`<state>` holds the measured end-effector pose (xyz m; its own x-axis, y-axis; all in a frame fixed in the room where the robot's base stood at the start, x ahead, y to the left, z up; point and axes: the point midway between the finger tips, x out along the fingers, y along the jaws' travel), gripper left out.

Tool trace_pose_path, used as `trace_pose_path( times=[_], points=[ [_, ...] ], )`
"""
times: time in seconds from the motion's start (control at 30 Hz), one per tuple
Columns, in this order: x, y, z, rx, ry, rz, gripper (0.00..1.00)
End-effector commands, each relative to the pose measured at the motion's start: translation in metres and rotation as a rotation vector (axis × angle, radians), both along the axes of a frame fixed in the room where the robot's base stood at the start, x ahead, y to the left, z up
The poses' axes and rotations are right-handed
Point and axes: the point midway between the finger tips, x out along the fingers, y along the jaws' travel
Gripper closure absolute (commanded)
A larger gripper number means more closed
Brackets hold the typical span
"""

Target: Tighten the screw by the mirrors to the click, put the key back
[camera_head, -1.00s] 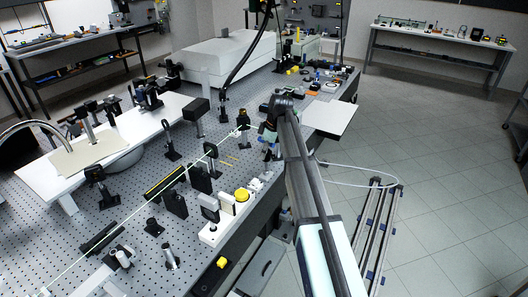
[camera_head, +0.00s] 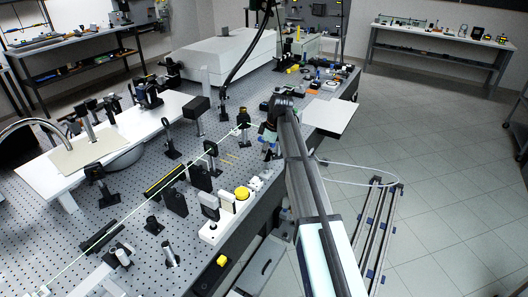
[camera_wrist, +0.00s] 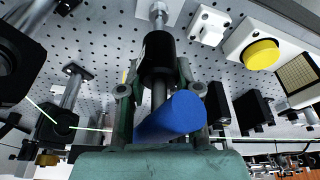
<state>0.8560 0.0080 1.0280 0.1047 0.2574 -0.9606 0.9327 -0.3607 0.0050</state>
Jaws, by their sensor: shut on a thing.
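My gripper (camera_wrist: 160,100) is in the lower middle of the wrist view, with a finger on either side of a blue-handled tool (camera_wrist: 172,118), which looks like the key. A grey shaft shows by the blue handle, and a black cylinder (camera_wrist: 157,55) lies beyond it; I cannot tell where one part ends and the other begins. The screw itself cannot be made out. In the head view my gripper (camera_head: 269,142) is small, at the right edge of the optical table, beside a post-mounted optic (camera_head: 243,119), perhaps a mirror. The key is not clear there.
The perforated table (camera_head: 130,205) carries several post mounts, including black plates (camera_head: 175,202). A yellow button (camera_head: 242,193) sits near the front edge and also shows in the wrist view (camera_wrist: 262,54). A light beam crosses the table diagonally. Floor to the right is mostly clear.

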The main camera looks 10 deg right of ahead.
Motion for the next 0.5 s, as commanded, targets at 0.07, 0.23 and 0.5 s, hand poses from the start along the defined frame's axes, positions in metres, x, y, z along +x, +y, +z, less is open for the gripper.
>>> trace_pose_path(
  times=[0.07, 0.23, 0.5],
  points=[
    [0.0006, -0.0002, 0.0004, -0.001, -0.002, -0.002, 1.00],
    [0.0000, -0.0004, -0.0001, -0.002, -0.002, -0.087, 1.00],
    [0.0024, -0.0019, -0.0009, 0.000, -0.002, -0.429, 1.00]
  ],
)
